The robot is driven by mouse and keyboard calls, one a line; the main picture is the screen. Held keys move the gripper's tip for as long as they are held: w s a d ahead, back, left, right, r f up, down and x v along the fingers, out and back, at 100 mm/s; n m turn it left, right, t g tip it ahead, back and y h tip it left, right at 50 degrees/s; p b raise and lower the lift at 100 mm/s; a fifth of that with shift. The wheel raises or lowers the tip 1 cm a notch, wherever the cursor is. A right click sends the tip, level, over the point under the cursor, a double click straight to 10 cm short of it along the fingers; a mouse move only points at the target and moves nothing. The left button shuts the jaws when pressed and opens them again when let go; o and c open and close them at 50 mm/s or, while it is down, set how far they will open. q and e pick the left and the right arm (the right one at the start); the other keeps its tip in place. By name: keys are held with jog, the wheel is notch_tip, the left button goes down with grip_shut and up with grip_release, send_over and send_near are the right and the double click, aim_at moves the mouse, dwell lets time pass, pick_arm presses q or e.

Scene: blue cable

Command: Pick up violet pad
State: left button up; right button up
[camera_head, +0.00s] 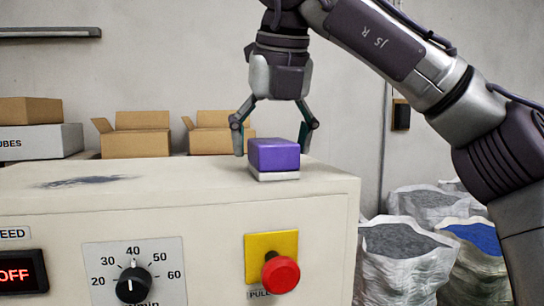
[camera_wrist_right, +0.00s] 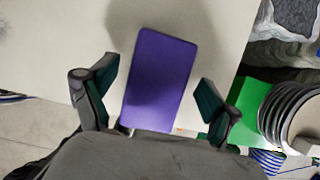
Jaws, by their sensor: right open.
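The violet pad (camera_head: 274,155) is a violet block with a pale layer under it. It sits on top of the cream machine cabinet (camera_head: 200,190), near its right end. My right gripper (camera_head: 273,148) points down over it and is open, one finger on each side. In the right wrist view the violet pad (camera_wrist_right: 162,78) lies between the two spread fingers of the right gripper (camera_wrist_right: 155,100), with a gap to each finger. My left gripper is in neither view.
The cabinet front has a dial (camera_head: 133,284), a red button (camera_head: 281,274) on a yellow plate, and a display reading OFF (camera_head: 20,273). Open cardboard boxes (camera_head: 136,137) stand behind. Filled sacks (camera_head: 400,255) stand on the right.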

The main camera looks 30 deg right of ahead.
jog(key=shift+s+a+r, duration=0.1)
jog(key=shift+s+a, duration=0.05)
jog(key=shift+a, duration=0.05)
jog(key=shift+d+f, duration=0.1)
jog(key=shift+f, duration=0.2)
dwell(0.4)
jog(key=c, duration=1.3)
